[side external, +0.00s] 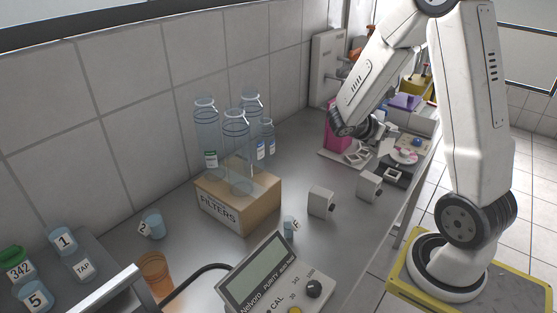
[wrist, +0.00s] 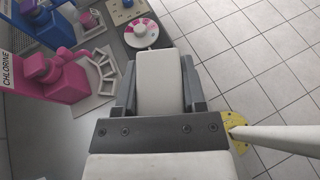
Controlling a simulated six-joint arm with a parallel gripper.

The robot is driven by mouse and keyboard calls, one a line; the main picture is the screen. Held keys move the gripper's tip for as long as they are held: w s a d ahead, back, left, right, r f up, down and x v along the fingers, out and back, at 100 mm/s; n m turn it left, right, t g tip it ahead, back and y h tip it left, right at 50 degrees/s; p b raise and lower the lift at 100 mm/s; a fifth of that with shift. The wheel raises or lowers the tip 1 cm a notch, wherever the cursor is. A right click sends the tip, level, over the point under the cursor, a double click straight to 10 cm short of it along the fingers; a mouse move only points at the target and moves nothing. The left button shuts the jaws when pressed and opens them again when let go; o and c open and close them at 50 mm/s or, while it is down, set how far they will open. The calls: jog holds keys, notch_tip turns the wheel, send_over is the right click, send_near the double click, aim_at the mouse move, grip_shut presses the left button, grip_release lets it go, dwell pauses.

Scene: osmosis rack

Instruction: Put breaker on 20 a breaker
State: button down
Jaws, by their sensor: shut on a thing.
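My gripper (wrist: 160,72) is shut on a plain off-white block (wrist: 160,88), apparently a breaker, with one dark finger on each side of it. No rating shows on the block. In the side view my gripper (side external: 372,127) is above the far part of the bench, and the held block cannot be made out there. Two pale boxy pieces, one nearer (side external: 319,203) and one farther right (side external: 368,186), stand on the bench; I cannot tell whether they are breakers. No spot marked 20 A is readable in either view.
A pink CHLORINE dispenser (wrist: 55,75), a blue dispenser (wrist: 45,22) and a pink-and-white disc (wrist: 141,33) are close by. The FILTERS box (side external: 238,205) with clear cylinders and the purity meter (side external: 270,278) stand nearer the side camera. The bench's right edge drops to tiled floor.

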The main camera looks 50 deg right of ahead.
aim_at(383, 145)
jog(key=shift+f, duration=0.15)
jog(key=shift+f, duration=2.1)
jog(key=shift+f, duration=1.75)
jog(key=shift+f, duration=0.1)
jog(key=shift+c, duration=0.8)
grip_release()
jog(key=v, duration=1.2)
